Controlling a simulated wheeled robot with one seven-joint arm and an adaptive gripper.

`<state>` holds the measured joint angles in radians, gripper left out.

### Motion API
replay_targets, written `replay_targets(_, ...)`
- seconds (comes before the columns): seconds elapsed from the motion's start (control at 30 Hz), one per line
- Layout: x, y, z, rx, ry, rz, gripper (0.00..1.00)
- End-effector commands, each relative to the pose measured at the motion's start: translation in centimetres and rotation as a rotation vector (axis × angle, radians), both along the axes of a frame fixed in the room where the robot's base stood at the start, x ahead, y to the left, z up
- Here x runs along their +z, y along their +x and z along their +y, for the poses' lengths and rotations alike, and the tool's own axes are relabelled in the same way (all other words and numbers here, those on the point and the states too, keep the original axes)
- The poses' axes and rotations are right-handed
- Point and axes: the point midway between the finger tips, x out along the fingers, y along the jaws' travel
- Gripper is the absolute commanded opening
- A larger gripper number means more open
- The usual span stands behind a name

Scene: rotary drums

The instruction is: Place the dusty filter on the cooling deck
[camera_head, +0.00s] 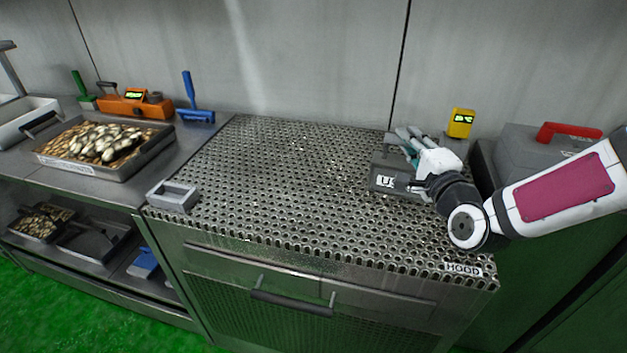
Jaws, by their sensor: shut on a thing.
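The cooling deck appears to be the perforated metal top (270,180) in the middle of the view. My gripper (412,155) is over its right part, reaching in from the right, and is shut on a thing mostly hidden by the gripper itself. A grey box-like thing (384,168) with a white label starting with "U" is directly at the gripper, on or just above the deck. I cannot tell whether it is what I hold. I cannot clearly make out the dusty filter.
A small grey open frame (173,195) sits at the deck's left front edge. Left are a tray (125,172) of brown and pale pieces, an orange device (135,103) and a blue tool (197,115). A yellow device (460,123) stands behind right. The deck's middle is clear.

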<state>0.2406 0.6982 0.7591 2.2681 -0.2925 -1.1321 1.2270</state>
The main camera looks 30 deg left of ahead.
Motion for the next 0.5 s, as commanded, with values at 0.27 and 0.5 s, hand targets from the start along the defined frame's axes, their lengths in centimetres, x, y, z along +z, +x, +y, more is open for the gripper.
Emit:
replay_targets(0.27,0.0,-0.8,3.0,0.099,0.001,-0.001,0.00)
replay_targets(0.5,-0.4,1.0,7.9,0.102,0.004,0.001,0.00)
